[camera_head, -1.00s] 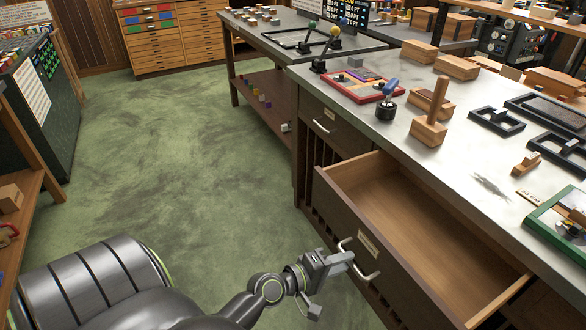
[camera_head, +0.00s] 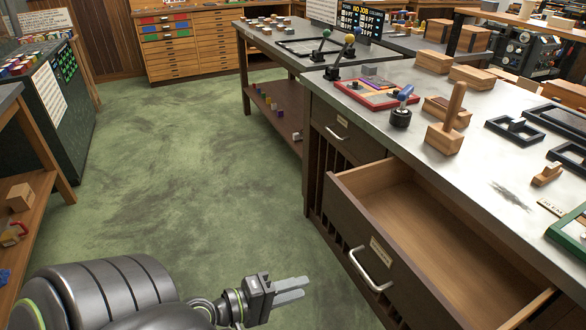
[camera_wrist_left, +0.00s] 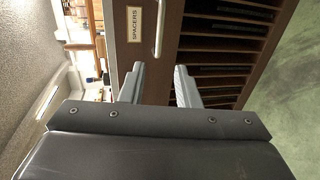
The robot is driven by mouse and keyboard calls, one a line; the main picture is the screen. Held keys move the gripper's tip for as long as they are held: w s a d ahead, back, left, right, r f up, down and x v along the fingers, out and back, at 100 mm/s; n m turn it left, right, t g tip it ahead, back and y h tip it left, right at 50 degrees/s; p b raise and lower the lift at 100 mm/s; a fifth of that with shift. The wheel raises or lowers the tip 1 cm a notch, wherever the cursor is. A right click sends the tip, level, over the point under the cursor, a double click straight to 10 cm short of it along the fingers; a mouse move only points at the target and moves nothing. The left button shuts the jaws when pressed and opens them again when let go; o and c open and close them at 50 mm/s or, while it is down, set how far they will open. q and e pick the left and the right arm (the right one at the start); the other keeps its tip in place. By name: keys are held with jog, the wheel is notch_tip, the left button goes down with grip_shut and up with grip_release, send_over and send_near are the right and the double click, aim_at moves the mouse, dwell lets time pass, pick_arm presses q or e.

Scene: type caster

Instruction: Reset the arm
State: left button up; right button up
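My left gripper (camera_head: 292,290) is open and empty, low over the green floor. It stands left of the open drawer (camera_head: 352,222) and clear of its metal handle (camera_head: 371,270). In the left wrist view, the two fingers of the left gripper (camera_wrist_left: 160,80) are apart with nothing between them. Beyond them are the drawer front (camera_wrist_left: 145,62) with a SPACERS label (camera_wrist_left: 135,24) and its handle (camera_wrist_left: 160,28). The drawer is pulled well out and looks empty inside. My right gripper is not in view.
The long workbench (camera_head: 475,165) bears wooden blocks, black frames and a blue-handled tool (camera_head: 402,105). A wooden shelf unit (camera_head: 35,165) stands at the left. The green floor (camera_head: 180,180) between them is clear.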

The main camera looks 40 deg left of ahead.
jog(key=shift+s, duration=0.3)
pick_arm(q)
jog(key=shift+f, duration=0.1)
jog(key=s+a+f+m+g+y+p, duration=0.1)
jog(key=s+a+f+m+g+y, duration=0.15)
jog(key=f, duration=0.65)
jog(key=s+a+f+m+g+y+p, duration=0.1)
jog(key=a+f, duration=0.3)
jog(key=f, duration=0.4)
jog(key=s+a+f+m+g+y+p, duration=0.1)
jog(key=a+f+g+y+p, duration=0.15)
jog(key=f, duration=0.65)
jog(key=s+d+f+m+g+p, duration=0.1)
jog(key=s+d+f+m+g, duration=0.2)
jog(key=s+f, duration=0.5)
jog(key=s+d+f+m+g+p, duration=0.1)
jog(key=s+d+f+m+g, duration=0.2)
jog(key=s+f+m, duration=0.3)
jog(key=s+f+g, duration=0.1)
jog(key=s+f, duration=0.1)
jog(key=s, duration=0.3)
jog(key=shift+s+d+f, duration=0.15)
jog(key=shift+s+d, duration=0.15)
jog(key=shift+s, duration=0.05)
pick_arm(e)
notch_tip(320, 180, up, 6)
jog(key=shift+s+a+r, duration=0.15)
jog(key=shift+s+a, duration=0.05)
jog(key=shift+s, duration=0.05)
